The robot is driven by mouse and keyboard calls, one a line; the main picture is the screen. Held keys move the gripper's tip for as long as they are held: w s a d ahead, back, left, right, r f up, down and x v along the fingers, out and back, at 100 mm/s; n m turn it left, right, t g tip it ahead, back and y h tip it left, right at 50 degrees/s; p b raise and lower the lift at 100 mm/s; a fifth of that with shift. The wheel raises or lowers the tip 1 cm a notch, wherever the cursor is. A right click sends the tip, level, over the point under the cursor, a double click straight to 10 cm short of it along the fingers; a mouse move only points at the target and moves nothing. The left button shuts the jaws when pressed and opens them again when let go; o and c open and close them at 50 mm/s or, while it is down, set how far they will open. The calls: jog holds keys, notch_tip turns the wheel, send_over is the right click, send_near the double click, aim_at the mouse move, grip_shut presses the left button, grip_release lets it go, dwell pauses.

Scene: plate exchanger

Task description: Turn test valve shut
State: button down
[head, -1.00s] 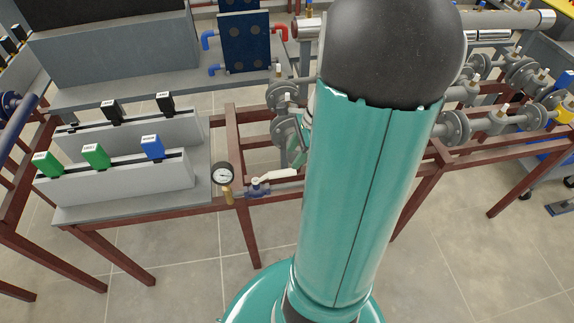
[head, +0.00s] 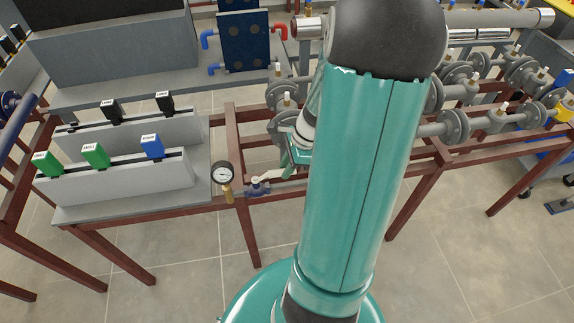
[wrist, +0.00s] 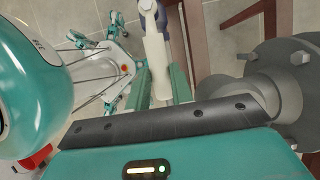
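The test valve (head: 258,189) is a small blue valve just right of the pressure gauge, on a thin pipe at the bench's front edge. Its pale lever (head: 268,178) points right, roughly along the pipe. In the wrist view the blue valve body (wrist: 149,8) is at the top and the lever (wrist: 156,62) runs down from it. My gripper (wrist: 157,78) has its two teal fingers on either side of the lever. It looks open; contact is hard to tell. In the head view my gripper (head: 291,170) is at the lever's right end, partly hidden by my arm.
The pressure gauge (head: 223,173) stands close left of the valve. Grey flanged pipes (head: 284,128) lie close behind my gripper, and a large flange (wrist: 285,75) is at right in the wrist view. A grey block with green and blue switches (head: 115,178) is at left.

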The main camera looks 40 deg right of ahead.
jog(key=shift+w+d, duration=0.1)
jog(key=w+a+n+g, duration=0.1)
jog(key=w+n+g, duration=0.2)
jog(key=w+n, duration=0.3)
jog(key=w+a+n+g+h, duration=0.1)
jog(key=w+n+g, duration=0.2)
jog(key=n, duration=0.9)
jog(key=shift+w+a, duration=0.3)
jog(key=shift+w, duration=1.6)
jog(key=c, duration=1.2)
grip_release()
jog(key=shift+r, duration=0.15)
